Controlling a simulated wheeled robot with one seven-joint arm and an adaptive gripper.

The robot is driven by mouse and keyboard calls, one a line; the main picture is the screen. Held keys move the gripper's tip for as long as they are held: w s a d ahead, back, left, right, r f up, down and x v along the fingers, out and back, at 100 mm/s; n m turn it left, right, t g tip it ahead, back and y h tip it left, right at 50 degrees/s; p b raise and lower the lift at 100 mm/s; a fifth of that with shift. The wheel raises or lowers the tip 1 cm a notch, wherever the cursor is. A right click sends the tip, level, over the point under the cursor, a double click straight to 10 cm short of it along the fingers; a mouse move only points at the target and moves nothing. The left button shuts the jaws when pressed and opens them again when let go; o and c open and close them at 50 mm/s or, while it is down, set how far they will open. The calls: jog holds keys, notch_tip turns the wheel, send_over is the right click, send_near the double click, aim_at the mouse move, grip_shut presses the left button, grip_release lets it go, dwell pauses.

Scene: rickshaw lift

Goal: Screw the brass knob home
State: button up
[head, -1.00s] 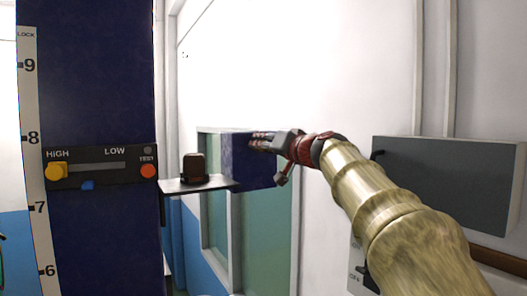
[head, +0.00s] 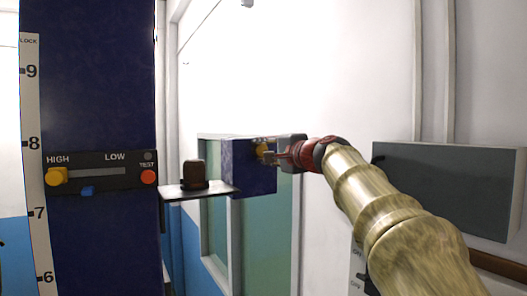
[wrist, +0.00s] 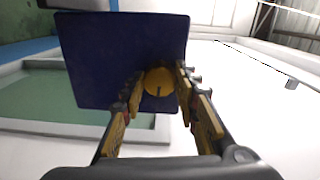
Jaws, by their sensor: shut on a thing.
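The brass knob (wrist: 159,81) is a round yellow disc with a dark line on it, on the face of a dark blue box (wrist: 85,55). In the head view the knob (head: 262,149) shows at the right part of the blue box (head: 245,180). My gripper (wrist: 158,88) is shut on the knob, one finger on each side. In the head view my gripper (head: 268,153) reaches in from the right and partly hides the knob. How deep the knob sits in the box cannot be told.
A small shelf (head: 215,191) left of the box carries a dark brown cap-like object (head: 194,174). A blue column has a HIGH/LOW slider panel (head: 100,172) with a yellow handle and red TEST button. A grey cabinet (head: 440,190) is on the right wall near my arm.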

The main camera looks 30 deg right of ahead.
jog(key=m+p, duration=0.1)
jog(key=m, duration=0.3)
jog(key=shift+m, duration=0.3)
jog(key=m+p, duration=0.1)
jog(key=m, duration=0.2)
jog(key=shift+m, duration=0.3)
jog(key=m+p, duration=0.2)
jog(key=m, duration=0.7)
jog(key=shift+d+f+p, duration=0.1)
jog(key=shift+f+p, duration=0.05)
jog(key=shift+p, duration=0.15)
jog(key=shift+w+f+m+t, duration=0.1)
jog(key=shift+f+m+t, duration=0.05)
jog(key=shift+m, duration=4.2)
jog(key=shift+f+m+t, duration=0.1)
jog(key=shift+m+t, duration=0.05)
jog(key=shift+m, duration=4.2)
